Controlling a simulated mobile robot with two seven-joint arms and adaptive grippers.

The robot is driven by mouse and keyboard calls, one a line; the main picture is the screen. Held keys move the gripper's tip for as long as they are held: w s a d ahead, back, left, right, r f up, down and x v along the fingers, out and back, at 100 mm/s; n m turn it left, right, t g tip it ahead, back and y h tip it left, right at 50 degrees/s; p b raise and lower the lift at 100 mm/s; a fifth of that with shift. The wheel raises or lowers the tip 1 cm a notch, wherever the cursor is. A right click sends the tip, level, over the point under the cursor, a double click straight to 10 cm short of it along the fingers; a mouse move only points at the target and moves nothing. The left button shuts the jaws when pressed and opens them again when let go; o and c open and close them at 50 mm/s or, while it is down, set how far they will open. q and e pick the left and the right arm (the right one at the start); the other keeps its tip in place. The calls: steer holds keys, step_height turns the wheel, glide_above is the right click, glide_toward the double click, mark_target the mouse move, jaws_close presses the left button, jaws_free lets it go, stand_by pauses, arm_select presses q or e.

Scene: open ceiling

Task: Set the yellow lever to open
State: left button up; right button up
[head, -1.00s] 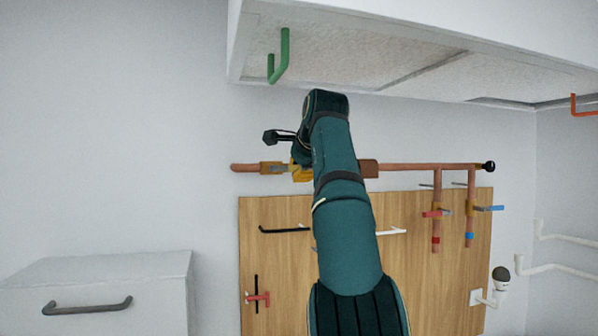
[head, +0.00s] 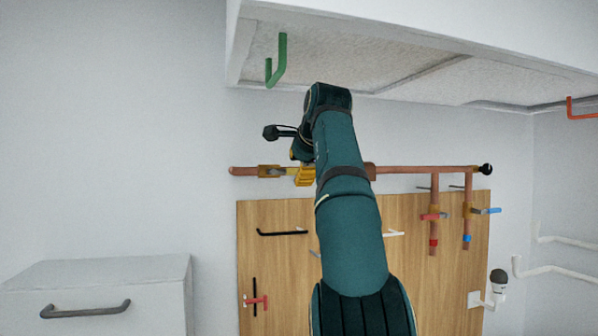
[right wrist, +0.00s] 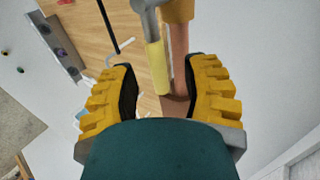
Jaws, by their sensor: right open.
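The yellow lever shows in the right wrist view as a pale yellow handle (right wrist: 157,68) on a grey shank. It lies beside the copper pipe (right wrist: 180,62), nearly along it. My left gripper is not in view.
Below the pipe is a wooden panel (head: 275,285) with a black handle (head: 282,233), a red-handled slider (head: 257,301) and red and blue valve levers. A white overhead cabinet with a green hook (head: 276,62) is above. A white drawer unit (head: 110,275) stands lower left.

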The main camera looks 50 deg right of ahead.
steer(key=v, duration=0.5)
steer(key=shift+s+a+r, duration=0.15)
steer(key=shift+s+r, duration=0.05)
steer(key=shift+s, duration=0.15)
stand_by(0.3)
